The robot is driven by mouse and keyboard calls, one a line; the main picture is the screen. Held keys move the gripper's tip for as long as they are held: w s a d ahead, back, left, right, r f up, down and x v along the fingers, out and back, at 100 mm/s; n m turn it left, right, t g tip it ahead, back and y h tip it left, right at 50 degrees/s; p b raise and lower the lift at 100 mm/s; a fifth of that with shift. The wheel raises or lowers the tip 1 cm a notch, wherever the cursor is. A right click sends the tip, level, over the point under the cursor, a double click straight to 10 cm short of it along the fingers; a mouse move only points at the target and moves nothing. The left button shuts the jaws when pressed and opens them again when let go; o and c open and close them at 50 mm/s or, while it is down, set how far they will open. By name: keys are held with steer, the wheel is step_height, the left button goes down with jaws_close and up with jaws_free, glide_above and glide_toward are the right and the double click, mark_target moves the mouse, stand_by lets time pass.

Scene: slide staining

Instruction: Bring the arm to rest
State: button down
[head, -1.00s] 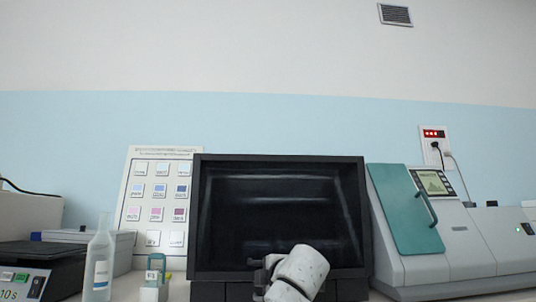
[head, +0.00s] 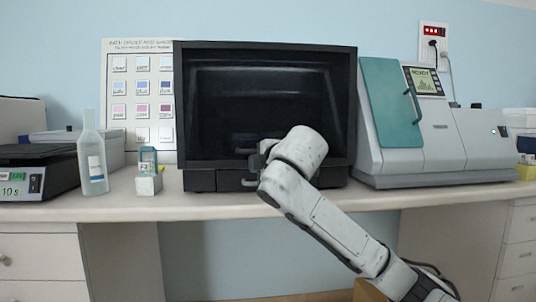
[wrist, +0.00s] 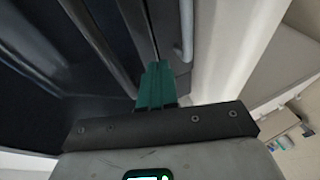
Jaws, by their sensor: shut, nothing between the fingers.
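My gripper (wrist: 155,88) shows in the wrist view with its green fingers together and nothing between them. The fingertips are in front of the dark cabinet (wrist: 82,60), near a grey handle. I cannot tell whether they touch it. In the head view my pale arm reaches up from the lower right, and its wrist end is in front of the lower part of the dark cabinet (head: 265,50). The fingers are mostly hidden there by the wrist.
The bench top (head: 215,207) holds a clear bottle (head: 93,160), a small slide holder (head: 148,183) and a black scale-like device (head: 38,172) at left. A grey machine with a teal door (head: 390,105) stands at right. Bare bench lies in front of the cabinet.

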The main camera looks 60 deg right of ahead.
steer(key=p+v, duration=0.1)
steer(key=v, duration=0.5)
steer(key=shift+s+a+r, duration=0.15)
steer(key=shift+s+a, duration=0.05)
steer(key=shift+s, duration=0.05)
